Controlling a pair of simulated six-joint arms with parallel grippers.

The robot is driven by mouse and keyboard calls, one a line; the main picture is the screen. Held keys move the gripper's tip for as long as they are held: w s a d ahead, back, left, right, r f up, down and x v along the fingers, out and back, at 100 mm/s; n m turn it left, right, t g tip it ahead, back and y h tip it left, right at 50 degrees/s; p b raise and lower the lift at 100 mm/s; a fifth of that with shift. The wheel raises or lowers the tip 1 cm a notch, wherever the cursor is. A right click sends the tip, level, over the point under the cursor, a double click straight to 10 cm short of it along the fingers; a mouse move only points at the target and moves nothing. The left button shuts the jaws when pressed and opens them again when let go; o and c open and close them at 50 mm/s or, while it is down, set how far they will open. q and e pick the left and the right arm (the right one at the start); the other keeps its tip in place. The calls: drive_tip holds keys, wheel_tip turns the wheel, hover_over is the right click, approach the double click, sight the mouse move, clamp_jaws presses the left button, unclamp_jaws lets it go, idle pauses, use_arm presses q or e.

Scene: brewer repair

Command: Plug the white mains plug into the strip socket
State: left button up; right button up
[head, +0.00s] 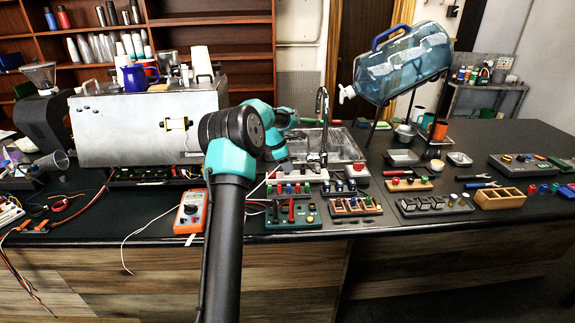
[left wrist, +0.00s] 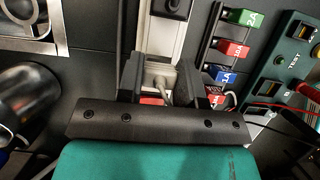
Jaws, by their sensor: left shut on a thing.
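My left gripper (left wrist: 160,76) is shut on the white mains plug (left wrist: 159,76), with one dark finger on each side of it in the left wrist view. A grey cord runs back from the plug toward the gripper body. The pale strip socket (left wrist: 165,40) runs under and beyond the fingers. The plug is lined up over the strip; its pins are hidden, so I cannot tell how far they are in. In the head view my left arm reaches over the bench to the strip (head: 302,175), and the fingertips are hard to make out. My right gripper is out of view.
A black plug or switch (left wrist: 172,7) sits farther along the strip. A rack of coloured fuse blocks (left wrist: 232,49) and a green test panel (left wrist: 292,62) lie to its right. An orange multimeter (head: 191,212) stands left of my arm. A sink (head: 338,147) lies behind.

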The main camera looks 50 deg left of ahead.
use_arm(q)
drive_tip(key=shift+f, duration=0.6)
idle(1.6)
drive_tip(key=o, duration=1)
drive_tip(key=v, duration=1.7)
drive_tip(key=shift+r, duration=0.15)
drive_tip(key=shift+s, duration=0.1)
